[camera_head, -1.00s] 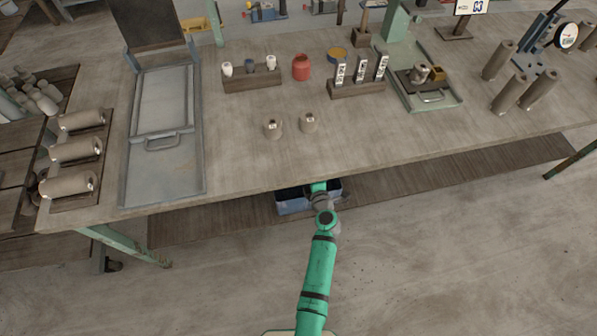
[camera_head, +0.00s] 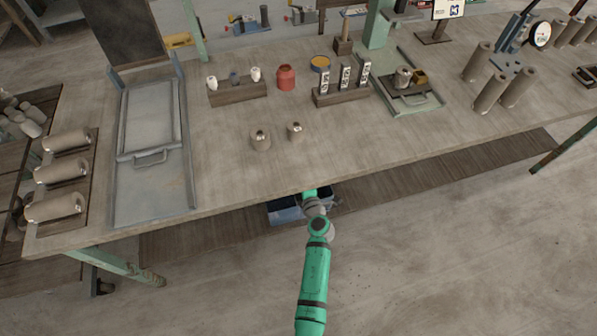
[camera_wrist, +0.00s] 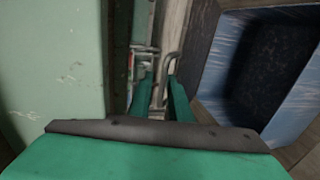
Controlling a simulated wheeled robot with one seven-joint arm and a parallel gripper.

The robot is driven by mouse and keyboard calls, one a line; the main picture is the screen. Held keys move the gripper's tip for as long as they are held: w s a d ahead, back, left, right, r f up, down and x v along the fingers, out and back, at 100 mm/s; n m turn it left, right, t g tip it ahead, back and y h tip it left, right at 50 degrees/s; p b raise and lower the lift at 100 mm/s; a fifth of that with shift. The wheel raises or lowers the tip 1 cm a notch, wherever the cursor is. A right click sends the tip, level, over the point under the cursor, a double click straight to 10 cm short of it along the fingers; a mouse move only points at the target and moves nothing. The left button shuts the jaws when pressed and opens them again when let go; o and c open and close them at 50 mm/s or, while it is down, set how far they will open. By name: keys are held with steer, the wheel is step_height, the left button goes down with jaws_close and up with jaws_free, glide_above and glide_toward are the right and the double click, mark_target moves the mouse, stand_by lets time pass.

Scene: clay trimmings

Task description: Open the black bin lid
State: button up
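I cannot clearly make out a black bin lid in either view. A blue-grey bin with a dark inside (camera_head: 285,214) sits under the table's front edge in the head view, partly behind my arm. A blue bin with a dark inside (camera_wrist: 209,88) fills the right of the wrist view. My gripper (camera_wrist: 161,84) points into a narrow space left of that bin. Its two green fingers are apart, with no held object clear between them. A thin grey curved handle (camera_wrist: 174,58) shows near the right fingertip; contact is unclear. In the head view the table hides my gripper.
A large pale green surface (camera_wrist: 52,65) stands close on the left in the wrist view. The wooden table (camera_head: 225,165) overhangs my arm and carries several jars, cylinders and trays. A green table leg (camera_head: 115,265) stands left. Floor (camera_head: 430,260) is clear at right.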

steer(key=shift+f, duration=0.2)
steer(key=v, duration=1.1)
steer(key=shift+r, duration=0.25)
steer(key=shift+w, duration=0.1)
steer(key=shift+c, duration=0.6)
